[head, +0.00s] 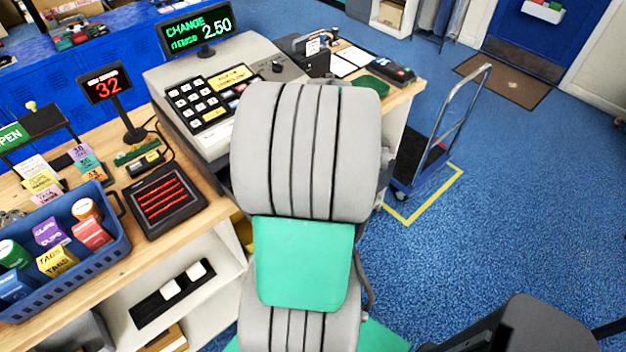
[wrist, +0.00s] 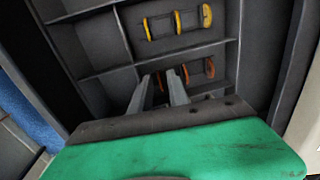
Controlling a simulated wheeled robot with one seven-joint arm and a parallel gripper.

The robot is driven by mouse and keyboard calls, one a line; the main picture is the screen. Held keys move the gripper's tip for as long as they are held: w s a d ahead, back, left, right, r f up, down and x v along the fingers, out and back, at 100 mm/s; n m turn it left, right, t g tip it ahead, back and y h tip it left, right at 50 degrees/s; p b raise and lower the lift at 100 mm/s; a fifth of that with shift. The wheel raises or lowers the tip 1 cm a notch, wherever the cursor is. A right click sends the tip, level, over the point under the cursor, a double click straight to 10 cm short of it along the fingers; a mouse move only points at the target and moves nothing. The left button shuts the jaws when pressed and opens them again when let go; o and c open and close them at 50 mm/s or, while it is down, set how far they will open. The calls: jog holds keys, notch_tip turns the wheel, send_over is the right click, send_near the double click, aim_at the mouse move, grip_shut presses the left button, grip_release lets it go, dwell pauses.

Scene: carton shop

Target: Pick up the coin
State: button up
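In the wrist view an open cash drawer (wrist: 110,91) with dark compartments lies below my gripper. Several coins stand on edge in it. Yellow coins, one of them at the right end (wrist: 206,15), are in the upper compartment. Copper-coloured coins, one of them at the right end (wrist: 210,68), are in the compartment below. My gripper (wrist: 158,79) has its two fingers apart with no coin seen held between them. The fingertips are over the copper coins' compartment and partly cover its left coins. I cannot tell whether they touch. In the head view my arm hides the gripper and drawer.
The grey cash register (head: 285,55) stands on the wooden counter, its display (head: 196,32) reading CHANGE 2.50. A blue basket (head: 95,258) of goods and a dark pad (head: 163,200) are at left. A hand trolley (head: 425,165) stands on the blue floor at right, which has free room.

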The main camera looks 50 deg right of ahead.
grip_shut()
jog(key=shift+r, duration=0.1)
dwell(0.4)
